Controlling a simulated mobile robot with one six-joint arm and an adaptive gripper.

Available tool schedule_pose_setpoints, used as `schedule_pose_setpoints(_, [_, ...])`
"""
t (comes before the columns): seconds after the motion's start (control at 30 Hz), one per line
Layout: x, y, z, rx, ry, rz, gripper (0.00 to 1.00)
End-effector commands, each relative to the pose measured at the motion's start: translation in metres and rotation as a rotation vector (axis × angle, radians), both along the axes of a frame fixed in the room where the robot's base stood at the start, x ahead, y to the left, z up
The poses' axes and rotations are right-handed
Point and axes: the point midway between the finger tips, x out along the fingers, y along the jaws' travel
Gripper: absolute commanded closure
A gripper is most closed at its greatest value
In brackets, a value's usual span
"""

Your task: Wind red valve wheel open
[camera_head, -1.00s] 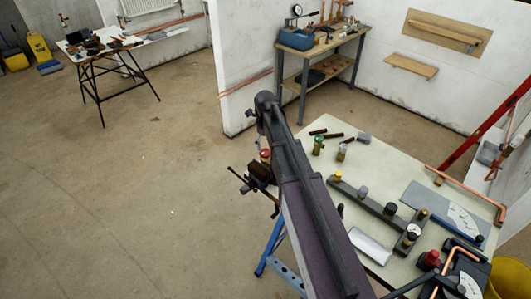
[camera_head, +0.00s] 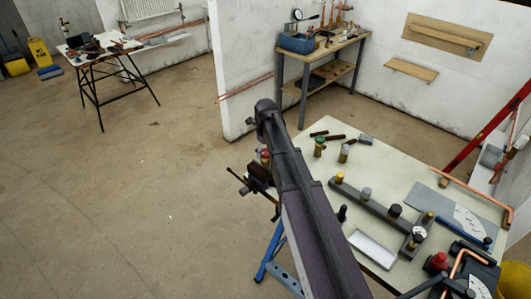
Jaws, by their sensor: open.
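A small red and brass piece (camera_head: 265,154) shows just left of my arm, above a dark vise (camera_head: 259,172) at the left edge of the near worktable. It may be the red valve wheel, but it is small and partly hidden by my arm. Another red knob (camera_head: 439,261) is on the dark equipment at the table's lower right. My dark arm reaches up from the bottom centre, its far end beside the vise. My gripper cannot be made out; no fingers show.
The pale worktable (camera_head: 395,170) holds a dark bar with several knobs (camera_head: 366,194), brass valves (camera_head: 320,147), a white tray (camera_head: 372,249) and copper pipe (camera_head: 470,190). A workbench (camera_head: 322,50) stands behind, a black-legged table (camera_head: 120,52) at back left.

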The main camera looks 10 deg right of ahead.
Motion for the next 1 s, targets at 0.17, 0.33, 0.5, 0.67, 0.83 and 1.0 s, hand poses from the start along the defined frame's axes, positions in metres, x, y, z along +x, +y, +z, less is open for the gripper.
schedule_pose_setpoints(0.17, [0.0,-0.0001,0.0002,0.0,0.0,0.0,0.3])
schedule_pose_setpoints(0.33, [0.0,-0.0002,0.0002,0.0,0.0,0.0,0.8])
schedule_pose_setpoints(0.5, [-0.0002,-0.0003,0.0001,0.0,0.0,0.003,0.96])
schedule_pose_setpoints(0.67, [-0.0002,-0.0004,0.0,0.0,0.0,0.05,0.96])
schedule_pose_setpoints(0.83, [-0.0004,-0.0004,0.0,0.0,0.001,0.171,0.96])
schedule_pose_setpoints(1.0, [-0.0007,-0.0005,-0.0001,0.0,0.001,0.304,0.96])
